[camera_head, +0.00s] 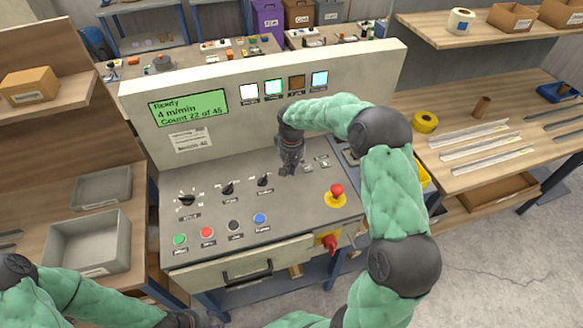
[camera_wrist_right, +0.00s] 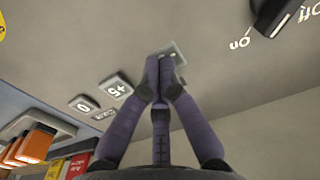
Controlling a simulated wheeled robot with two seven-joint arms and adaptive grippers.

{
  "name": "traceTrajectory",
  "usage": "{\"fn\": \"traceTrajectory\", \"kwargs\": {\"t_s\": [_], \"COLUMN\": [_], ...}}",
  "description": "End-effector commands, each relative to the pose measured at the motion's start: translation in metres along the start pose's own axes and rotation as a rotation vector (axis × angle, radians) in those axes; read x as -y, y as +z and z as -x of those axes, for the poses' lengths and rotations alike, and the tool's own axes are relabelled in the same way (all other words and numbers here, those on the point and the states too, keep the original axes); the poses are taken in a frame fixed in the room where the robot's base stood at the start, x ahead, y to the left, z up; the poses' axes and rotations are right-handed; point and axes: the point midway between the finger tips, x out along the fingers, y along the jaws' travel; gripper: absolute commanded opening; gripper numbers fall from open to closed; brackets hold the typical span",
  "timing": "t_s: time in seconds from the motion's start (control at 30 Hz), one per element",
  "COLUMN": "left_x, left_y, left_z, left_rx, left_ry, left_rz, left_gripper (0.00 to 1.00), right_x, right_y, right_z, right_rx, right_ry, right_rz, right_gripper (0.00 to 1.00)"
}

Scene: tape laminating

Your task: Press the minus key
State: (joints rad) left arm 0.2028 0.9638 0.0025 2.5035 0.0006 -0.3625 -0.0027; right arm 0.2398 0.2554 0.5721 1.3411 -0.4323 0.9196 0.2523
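My right gripper (camera_head: 286,172) points down at the sloped panel of the grey machine (camera_head: 225,235). In the right wrist view its fingers (camera_wrist_right: 165,92) are together, with nothing seen between them. The fingertips overlap a small light key (camera_wrist_right: 172,50), touching or just above it; I cannot tell which. That key's label is mostly hidden, so I cannot read a minus on it. My left gripper (camera_head: 186,319) is only partly in view at the bottom edge.
Dark knobs (camera_head: 228,188) and a row of round buttons (camera_head: 207,233) lie left of the right gripper. A red emergency button (camera_head: 337,190) is to its right. The green display (camera_head: 189,108) reads Ready, 4 m/min, Count 22 of 45.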

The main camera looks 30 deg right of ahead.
Motion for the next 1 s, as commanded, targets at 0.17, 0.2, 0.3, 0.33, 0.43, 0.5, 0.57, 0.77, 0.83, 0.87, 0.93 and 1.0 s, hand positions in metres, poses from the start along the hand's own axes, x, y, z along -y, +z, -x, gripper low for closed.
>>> {"fn": "traceTrajectory", "kwargs": {"t_s": [0.17,0.2,0.3,0.33,0.43,0.5,0.57,0.77,0.83,0.87,0.93,1.0], "left_x": [0.0,0.0,-0.002,-0.002,-0.005,-0.008,-0.011,-0.013,-0.014,-0.014,-0.015,-0.015], "left_y": [0.0,0.0,0.0,0.0,0.0,0.001,0.001,0.001,0.001,0.001,0.002,0.002], "left_z": [-0.001,0.0,0.004,0.006,0.015,0.023,0.029,0.036,0.039,0.04,0.042,0.043], "left_rx": [0.0,0.0,0.0,0.0,0.0,0.0,0.0,0.0,0.0,0.0,0.0,0.0], "left_ry": [0.0,0.0,0.0,0.0,0.0,0.0,0.0,0.0,0.0,0.0,0.0,0.0], "left_rz": [0.0,0.0,0.0,0.0,0.0,0.0,0.0,0.0,0.0,0.0,0.0,0.0], "left_gripper": [0.42,0.42,0.42,0.42,0.42,0.42,0.42,0.42,0.42,0.42,0.42,0.42], "right_x": [0.002,0.002,0.002,0.002,0.002,0.001,0.001,0.0,0.0,0.0,0.0,0.0], "right_y": [0.008,0.008,0.008,0.008,0.006,0.004,0.003,-0.001,-0.001,-0.001,-0.001,-0.002], "right_z": [-0.011,-0.011,-0.006,-0.003,0.012,0.025,0.037,0.079,0.093,0.099,0.112,0.122], "right_rx": [0.025,0.026,0.026,0.026,0.022,0.015,0.009,0.001,0.0,-0.001,0.0,-0.001], "right_ry": [0.0,0.0,0.0,0.0,0.0,0.0,0.0,0.001,0.001,0.001,0.001,0.0], "right_rz": [0.006,0.006,0.006,0.006,0.006,0.005,0.004,0.003,0.003,0.002,0.001,0.001], "right_gripper": [0.0,0.0,0.0,0.0,0.0,0.0,0.0,0.0,0.0,0.0,0.0,0.0]}}
